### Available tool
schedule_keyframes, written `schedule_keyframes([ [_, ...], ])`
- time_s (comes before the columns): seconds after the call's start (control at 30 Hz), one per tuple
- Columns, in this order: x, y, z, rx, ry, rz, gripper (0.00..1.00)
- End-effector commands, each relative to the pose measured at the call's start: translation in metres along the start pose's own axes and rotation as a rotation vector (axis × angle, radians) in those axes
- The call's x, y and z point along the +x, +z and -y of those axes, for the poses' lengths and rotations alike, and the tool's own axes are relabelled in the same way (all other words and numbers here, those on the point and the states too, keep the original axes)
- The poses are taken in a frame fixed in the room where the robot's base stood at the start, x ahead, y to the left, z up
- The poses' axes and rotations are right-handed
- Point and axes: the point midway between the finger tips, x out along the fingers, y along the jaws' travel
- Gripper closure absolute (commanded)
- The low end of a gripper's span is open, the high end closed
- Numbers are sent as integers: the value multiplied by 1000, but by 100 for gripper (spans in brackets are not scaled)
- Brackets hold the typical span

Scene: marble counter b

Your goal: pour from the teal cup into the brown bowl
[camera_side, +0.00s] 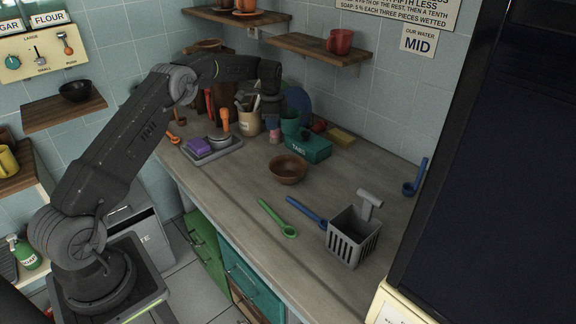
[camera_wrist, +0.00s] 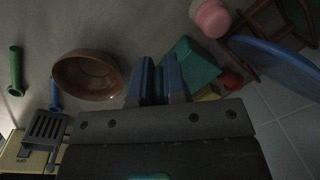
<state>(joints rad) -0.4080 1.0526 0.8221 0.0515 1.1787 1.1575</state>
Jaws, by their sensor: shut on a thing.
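The teal cup (camera_side: 290,122) is in the side view, at my gripper (camera_side: 274,114), which is shut on it. The cup looks roughly upright, over the back part of the counter near the teal box; its contents are not visible. The brown bowl (camera_side: 288,170) stands on the counter, nearer the front and below the cup. In the wrist view the bowl (camera_wrist: 88,76) is left of my gripper (camera_wrist: 160,75), clear of the fingers. The cup cannot be made out clearly between the fingers there.
A teal box (camera_side: 308,149) and yellow sponge (camera_side: 340,136) are behind the bowl. A utensil pot (camera_side: 248,121) and grey tray (camera_side: 212,151) stand left. Green (camera_side: 277,217) and blue (camera_side: 306,212) spoons and a grey basket (camera_side: 353,238) are in front. Counter around the bowl is clear.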

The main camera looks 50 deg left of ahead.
Motion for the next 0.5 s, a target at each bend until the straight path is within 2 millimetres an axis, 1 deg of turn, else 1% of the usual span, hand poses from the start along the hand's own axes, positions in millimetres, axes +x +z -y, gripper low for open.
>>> schedule_keyframes([
  [0.17,-4,0,-7,-1,-85,-2,100],
  [0.3,10,1,-15,0,-162,0,100],
  [0.5,24,-1,-24,0,-263,-2,100],
])
